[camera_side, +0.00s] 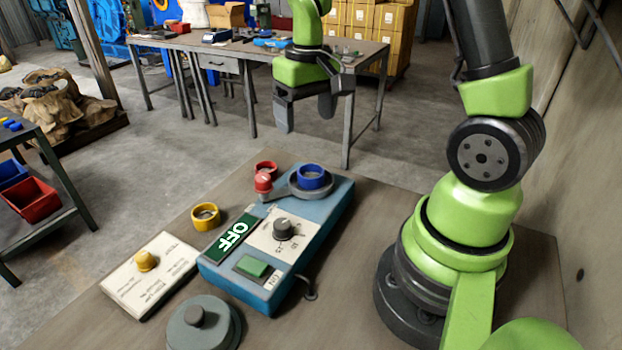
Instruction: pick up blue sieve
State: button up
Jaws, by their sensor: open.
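The blue sieve (311,177) is a short blue ring. It sits on the grey round seat at the far end of the blue control box (300,262). My gripper (306,118) hangs above and beyond the box, with its two grey fingers apart and pointing down. Nothing is between the fingers. The gripper is clear of the blue sieve.
A red ring (265,168) and a red knob (263,182) are left of the blue sieve. A yellow ring (206,216) lies on the table (365,275). A white panel with a yellow knob (145,261) and a grey lid (205,328) are nearer.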

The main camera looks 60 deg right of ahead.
send_over(310, 176)
notch_tip(310, 176, down, 6)
jog(key=shift+w+r, duration=0.1)
jog(key=shift+w, duration=0.05)
notch_tip(310, 176, down, 6)
jog(key=shift+r, duration=0.1)
jog(key=c, duration=1)
